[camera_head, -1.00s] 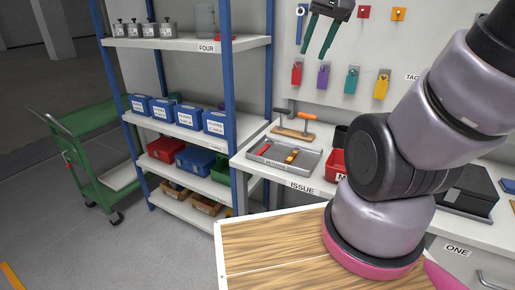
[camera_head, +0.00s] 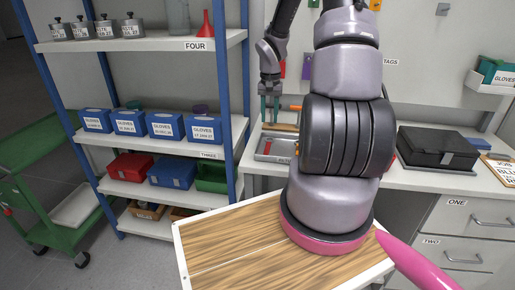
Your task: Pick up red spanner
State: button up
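My gripper (camera_head: 270,108) points down over the back of the bench, above the grey tray (camera_head: 262,157). A small red piece (camera_head: 267,147) shows in the left part of the tray, below the fingers. It is too small here to tell for certain that it is the red spanner. My own arm hides the right part of the tray and whatever lies there.
An orange-handled tool (camera_head: 295,108) is behind the tray, close to the fingers. A blue-posted shelf (camera_head: 236,110) with blue glove boxes (camera_head: 160,124) stands close on the left. A black case (camera_head: 437,147) lies on the bench to the right.

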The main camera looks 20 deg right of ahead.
send_over(268, 147)
jog(key=f, duration=0.5)
jog(key=shift+w+d+f, duration=0.1)
jog(key=shift+w+f, duration=0.15)
jog(key=shift+f, duration=0.15)
jog(key=shift+s+f, duration=0.1)
jog(key=shift+f, duration=2.65)
grip_shut()
